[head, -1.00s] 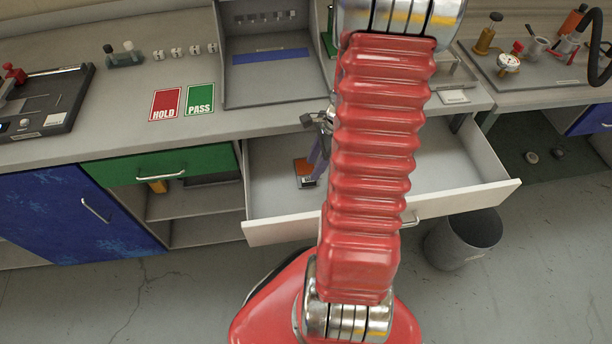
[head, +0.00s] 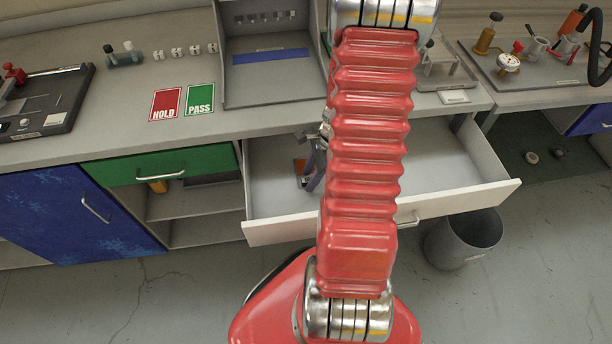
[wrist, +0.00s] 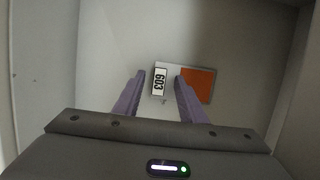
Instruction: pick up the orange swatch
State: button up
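The orange swatch (wrist: 197,84) is a flat card lying in the open drawer, with an orange patch at one end and a white label reading 603 (wrist: 160,81) at the other. In the head view, a bit of its orange (head: 299,165) shows beside my gripper; the rest is hidden. My gripper (wrist: 160,75) is open, its two purple fingers apart and pointing down into the drawer. In the wrist view the label shows between the fingertips, and the right finger covers part of the card between label and orange patch. I cannot tell whether the fingers touch it.
The white drawer (head: 445,202) has walls around the swatch and otherwise looks empty where visible. The worktop (head: 70,132) above it carries a red HOLD card (head: 165,104) and a green PASS card (head: 200,99). A grey bin (head: 462,240) stands on the floor at right.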

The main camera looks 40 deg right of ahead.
dwell(0.4)
grip_shut()
